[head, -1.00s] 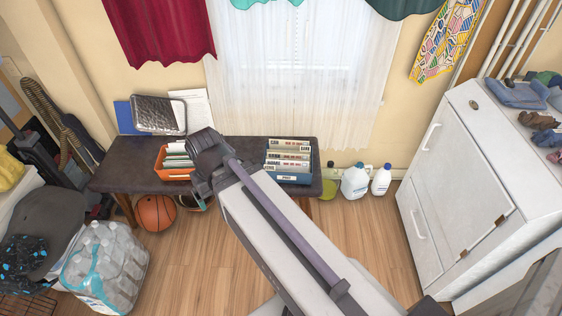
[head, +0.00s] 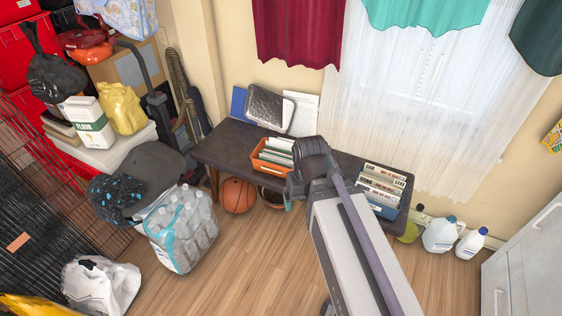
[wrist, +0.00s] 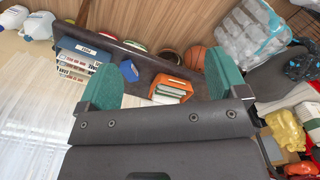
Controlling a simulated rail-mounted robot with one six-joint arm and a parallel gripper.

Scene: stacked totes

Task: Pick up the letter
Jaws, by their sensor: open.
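I cannot tell for sure which paper is the letter. An orange bin (head: 269,166) on the dark table holds several upright white and green papers (head: 280,148). A blue bin (head: 384,207) on the table's right holds several printed envelopes or cards (head: 382,180). A white printed sheet (head: 304,108) leans at the back by the wall. My gripper (wrist: 163,78) is open with two teal fingers and nothing between them. In the head view it is above the table, just right of the orange bin. The orange bin (wrist: 171,81) shows between the fingers, and the blue bin (wrist: 88,56) left of them.
A dark padded item (head: 268,107) and a blue folder (head: 238,100) lean behind the orange bin. A basketball (head: 238,195) lies under the table. Bottled water (head: 184,232) stands left, jugs (head: 440,234) right. The wooden floor in front is clear.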

